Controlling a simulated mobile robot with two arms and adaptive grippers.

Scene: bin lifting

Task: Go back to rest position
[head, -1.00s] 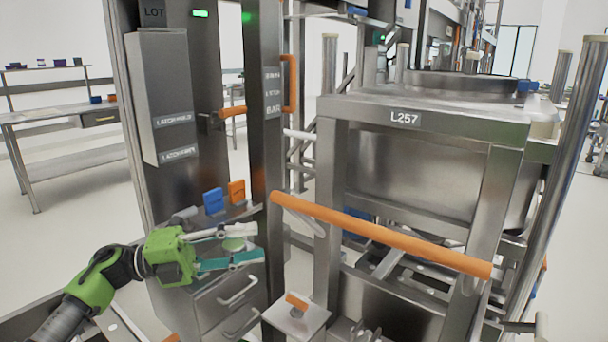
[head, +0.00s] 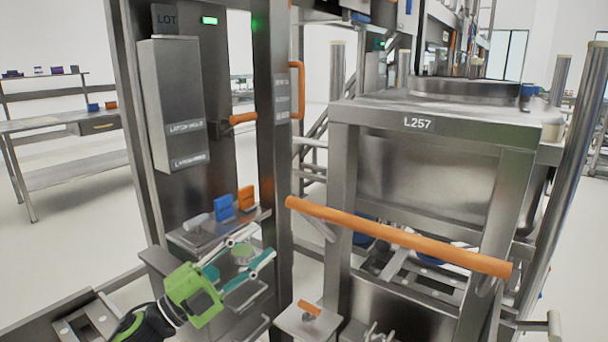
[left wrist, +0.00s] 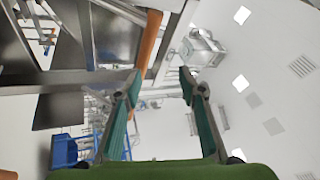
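My left gripper (head: 259,243) is at the lower left of the head view, its green body low and its two teal fingers pointing up and right. The fingers are apart with nothing held between them. A green round button (head: 243,252) on the panel shows behind the fingers. In the left wrist view the open fingers (left wrist: 160,78) also frame empty space. The steel bin frame labelled L257 (head: 345,160) stands at the right, with an orange bar (head: 400,236) across its front. My right gripper is not in view.
A steel column with a grey box (head: 172,105) stands behind my left gripper. A blue block (head: 224,206) and an orange block (head: 246,199) sit on its ledge. A steel cabinet with an orange-topped piece (head: 309,309) is low in the middle. Open floor lies at the left.

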